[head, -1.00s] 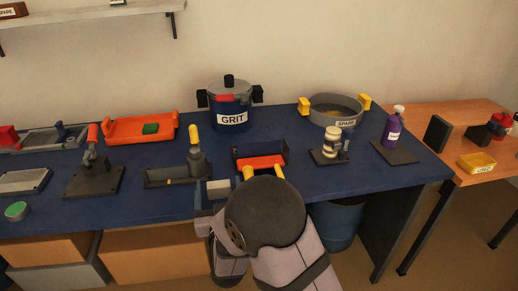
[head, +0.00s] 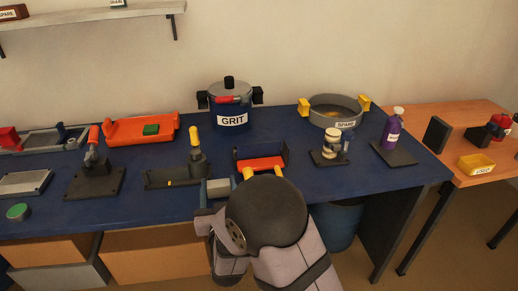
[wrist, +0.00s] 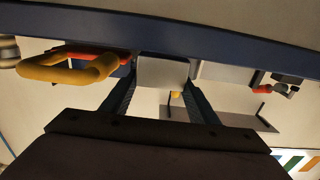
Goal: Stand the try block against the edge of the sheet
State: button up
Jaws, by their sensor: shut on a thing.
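The grey try block (head: 217,187) is in my gripper (head: 215,196) near the front edge of the blue bench, in the head view. In the wrist view, my gripper (wrist: 162,84) has its two dark fingers on either side of the block (wrist: 161,72). My wrist hides part of the grip in the head view, and I cannot tell if the block touches the bench. No sheet can be picked out for certain; a pale grey panel (wrist: 224,72) shows beside the block in the wrist view.
A dark fixture with a yellow lever (head: 195,140) stands just behind my gripper. The GRIT pot (head: 231,108) stands behind. Bare bench (head: 145,208) lies to the left.

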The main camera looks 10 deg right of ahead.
jog(key=shift+r+p, duration=1.35)
jog(key=shift+r, duration=0.7)
jog(key=w+d+r+p, duration=0.3)
jog(key=w+d+r, duration=0.1)
jog(key=d, duration=0.1)
notch_tip(320, 180, up, 4)
jog(key=p, duration=0.3)
send_over(259, 146)
jog(key=s, duration=0.4)
jog(key=shift+w, duration=0.15)
jog(key=shift+f, duration=0.1)
notch_tip(259, 146, down, 7)
jog(key=b, duration=0.7)
jog(key=shift+f+b, duration=0.4)
jog(key=shift+b, duration=0.25)
